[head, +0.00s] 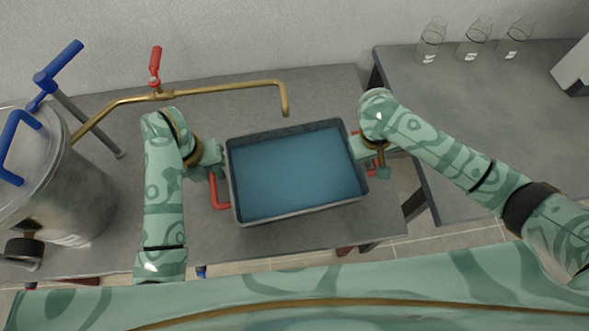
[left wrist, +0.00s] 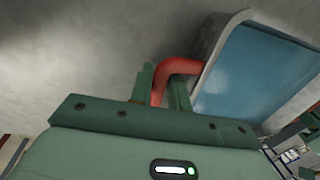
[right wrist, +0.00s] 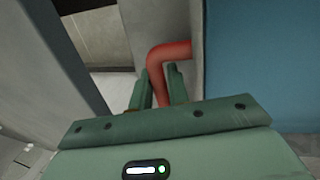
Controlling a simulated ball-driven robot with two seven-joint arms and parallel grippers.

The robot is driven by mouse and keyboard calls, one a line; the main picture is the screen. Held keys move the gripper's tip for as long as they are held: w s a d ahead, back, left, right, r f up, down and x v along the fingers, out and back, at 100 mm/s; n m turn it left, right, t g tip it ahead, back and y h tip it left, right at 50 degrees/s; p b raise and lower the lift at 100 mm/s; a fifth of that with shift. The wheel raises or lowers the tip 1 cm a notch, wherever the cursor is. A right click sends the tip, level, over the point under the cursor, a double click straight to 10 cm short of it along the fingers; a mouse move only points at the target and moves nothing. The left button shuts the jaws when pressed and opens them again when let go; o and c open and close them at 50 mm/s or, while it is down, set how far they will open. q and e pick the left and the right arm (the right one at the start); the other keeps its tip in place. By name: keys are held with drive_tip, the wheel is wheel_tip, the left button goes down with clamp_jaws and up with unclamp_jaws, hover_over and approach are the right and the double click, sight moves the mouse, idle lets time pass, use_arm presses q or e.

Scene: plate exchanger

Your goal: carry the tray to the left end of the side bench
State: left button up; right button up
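The tray (head: 233,190) is a grey rectangular pan with a blue inside and a red handle at each end. It is over the right part of the near bench, turned slightly. I cannot tell whether it rests or hangs just above. My left gripper (head: 216,172) is at the left red handle (head: 214,190); in the left wrist view its fingers close around the handle (left wrist: 180,66). My right gripper (head: 381,160) is at the right handle, partly hidden in the head view; its fingers close around the handle (right wrist: 165,54). The side bench (head: 460,110) stands to the right.
Several glass flasks (head: 474,42) stand along the side bench's back, and a white device (head: 573,68) is at its right. The side bench's left end is clear. A gap separates the benches. A brass tap pipe (head: 220,89) arches behind the tray. A metal vessel (head: 60,185) stands left.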

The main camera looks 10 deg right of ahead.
use_arm(q)
clamp_jaws()
use_arm(e)
clamp_jaws()
use_arm(q)
drive_tip(key=shift+r, duration=0.1)
use_arm(e)
drive_tip(key=shift+w+r, duration=0.1)
drive_tip(key=shift+r, duration=0.05)
idle(0.7)
